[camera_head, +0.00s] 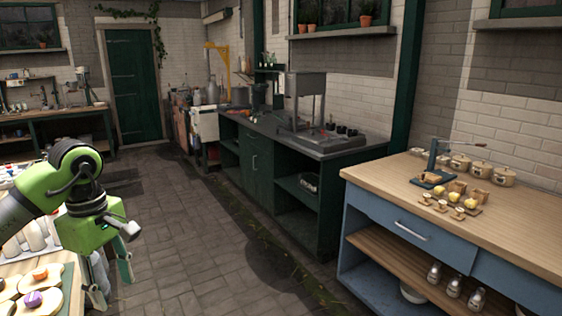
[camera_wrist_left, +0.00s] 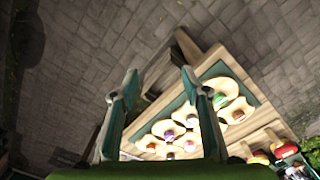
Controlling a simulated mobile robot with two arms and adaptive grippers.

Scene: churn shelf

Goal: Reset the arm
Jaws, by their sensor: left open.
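My left arm comes in from the left in the head view. It is green and dark grey, and its left gripper (camera_head: 111,283) points down beside a wooden table at the lower left. The gripper is open and nothing is between its fingers. In the left wrist view the two teal fingers of the left gripper (camera_wrist_left: 158,80) stand apart, with the table edge and stone floor beyond them. My right gripper is in neither view.
Pale boards (camera_head: 46,284) with small coloured pieces lie on the left table, close to the gripper. A blue counter (camera_head: 386,220) with a wooden top stands at the right. A dark green counter (camera_head: 262,163) stands behind it. The paved floor (camera_head: 195,250) between is clear.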

